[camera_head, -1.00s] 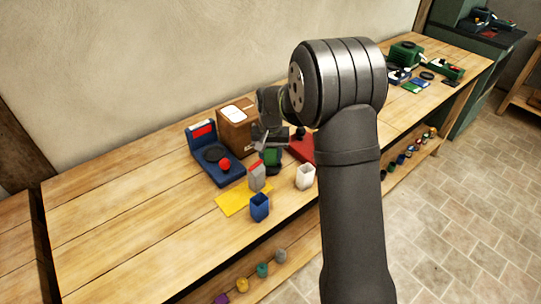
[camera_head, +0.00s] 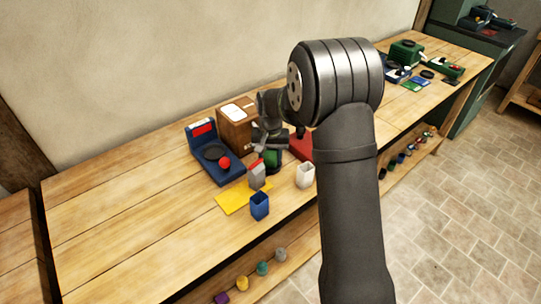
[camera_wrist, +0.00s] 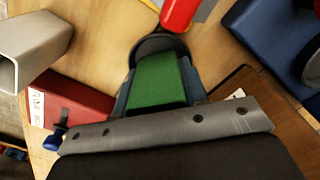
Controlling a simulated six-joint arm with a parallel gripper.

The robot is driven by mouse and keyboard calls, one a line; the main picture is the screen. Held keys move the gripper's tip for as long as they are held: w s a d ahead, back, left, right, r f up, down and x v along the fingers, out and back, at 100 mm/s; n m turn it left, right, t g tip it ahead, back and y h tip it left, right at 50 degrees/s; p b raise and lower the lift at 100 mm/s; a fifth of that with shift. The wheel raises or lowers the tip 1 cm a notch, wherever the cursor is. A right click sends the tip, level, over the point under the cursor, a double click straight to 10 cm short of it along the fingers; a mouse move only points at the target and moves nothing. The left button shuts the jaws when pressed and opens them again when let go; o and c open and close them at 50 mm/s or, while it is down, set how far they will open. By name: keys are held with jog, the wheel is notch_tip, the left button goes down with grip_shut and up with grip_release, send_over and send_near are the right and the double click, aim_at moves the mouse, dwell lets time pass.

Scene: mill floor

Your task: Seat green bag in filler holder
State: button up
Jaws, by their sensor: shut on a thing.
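The green bag (camera_wrist: 160,82) is between the jaws of my gripper (camera_wrist: 160,92) in the wrist view. The gripper is shut on it. In the head view the bag (camera_head: 272,157) shows as a small green patch just below my gripper (camera_head: 271,147). A dark, rounded rim (camera_wrist: 158,46) shows at the far end of the bag. It may be the filler holder, but I cannot tell whether the bag is in it or above it. The bag's lower end is hidden.
A white cup (camera_head: 305,176), a blue cup (camera_head: 260,207), a blue scale (camera_head: 215,165), a brown box (camera_head: 232,132) and a red object (camera_head: 302,147) crowd around. The bench's left part is clear.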

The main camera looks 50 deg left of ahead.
jog(key=shift+f, duration=0.1)
jog(key=o, duration=0.8)
jog(key=shift+c, duration=0.2)
jog(key=shift+r, duration=5.5)
jog(key=shift+f, duration=0.15)
notch_tip(320, 180, down, 9)
jog(key=shift+r, duration=0.1)
